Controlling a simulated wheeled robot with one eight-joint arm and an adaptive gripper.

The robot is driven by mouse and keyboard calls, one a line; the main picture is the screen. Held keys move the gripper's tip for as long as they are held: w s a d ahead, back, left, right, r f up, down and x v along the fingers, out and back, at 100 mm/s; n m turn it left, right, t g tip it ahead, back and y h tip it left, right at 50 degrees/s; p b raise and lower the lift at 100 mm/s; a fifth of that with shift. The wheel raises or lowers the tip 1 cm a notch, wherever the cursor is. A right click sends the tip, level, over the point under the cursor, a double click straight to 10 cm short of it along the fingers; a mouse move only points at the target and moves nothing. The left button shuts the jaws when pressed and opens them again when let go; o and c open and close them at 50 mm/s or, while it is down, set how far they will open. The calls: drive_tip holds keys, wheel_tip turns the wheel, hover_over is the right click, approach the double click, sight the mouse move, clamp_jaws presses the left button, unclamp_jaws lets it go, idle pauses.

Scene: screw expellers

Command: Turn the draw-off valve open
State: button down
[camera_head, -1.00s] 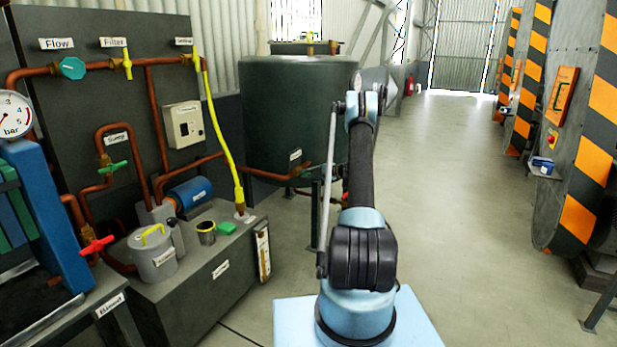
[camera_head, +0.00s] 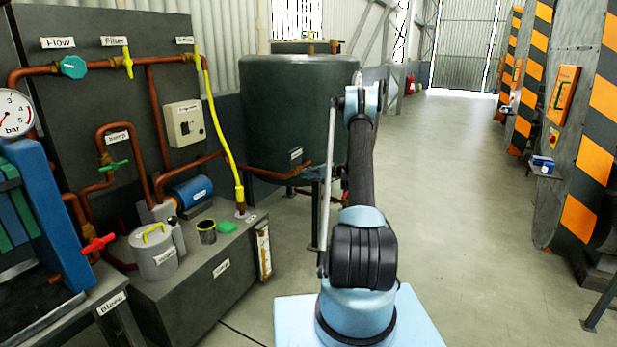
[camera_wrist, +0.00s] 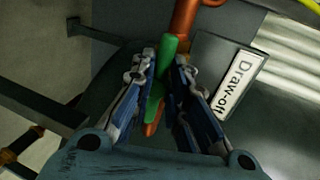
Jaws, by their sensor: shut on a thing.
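The draw-off valve has a green handle (camera_wrist: 160,84), seen in the wrist view below a copper pipe (camera_wrist: 186,22). A white "Draw-off" label (camera_wrist: 238,85) is on the dark surface to its right. My gripper (camera_wrist: 165,58) has one finger on each side of the green handle and is shut on it. The handle lies roughly in line with the pipe above. In the head view, the big dark green tank (camera_head: 290,110) carries a small label (camera_head: 296,153) above a copper outlet pipe. My arm hides the gripper and the valve handle there.
A bench (camera_head: 222,268) with a lidded pot (camera_head: 153,255), a yellow hose (camera_head: 222,140) and copper pipework stands at the left. Machines with orange-and-black striped edges (camera_head: 580,215) line the right. The floor (camera_head: 455,200) between is clear.

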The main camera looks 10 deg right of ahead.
drive_tip(key=shift+a+f, duration=0.15)
drive_tip(key=shift+f, duration=0.05)
drive_tip(key=c, duration=1.6)
unclamp_jaws()
drive_tip(key=shift+f, duration=0.1)
drive_tip(key=v, duration=1.2)
